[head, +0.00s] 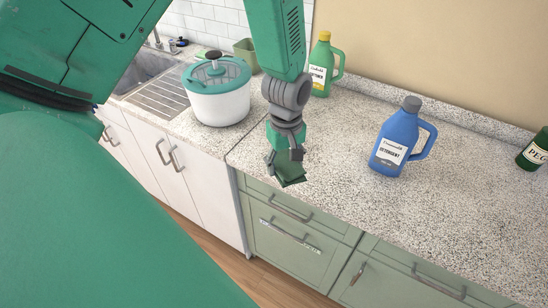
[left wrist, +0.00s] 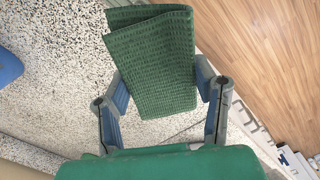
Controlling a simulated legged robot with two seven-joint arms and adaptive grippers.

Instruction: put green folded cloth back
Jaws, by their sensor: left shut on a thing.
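The green folded cloth (left wrist: 152,62) fills the space between the fingers of my left gripper (left wrist: 163,88) in the left wrist view. It has a waffle texture and a visible fold. In the head view my left gripper (head: 284,157) points down, shut on the cloth (head: 290,178). The cloth shows below the fingertips, over the counter's front edge, above the green drawers. I cannot tell from these views whether it touches the counter. My right gripper is not in view.
A white pot with a teal-rimmed lid (head: 219,95) stands left of my gripper. A blue detergent bottle (head: 398,140) stands to the right, a green bottle (head: 322,68) behind. A sink (head: 145,68) and small green bin (head: 246,52) are at the back left. The counter (head: 345,200) between has free room.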

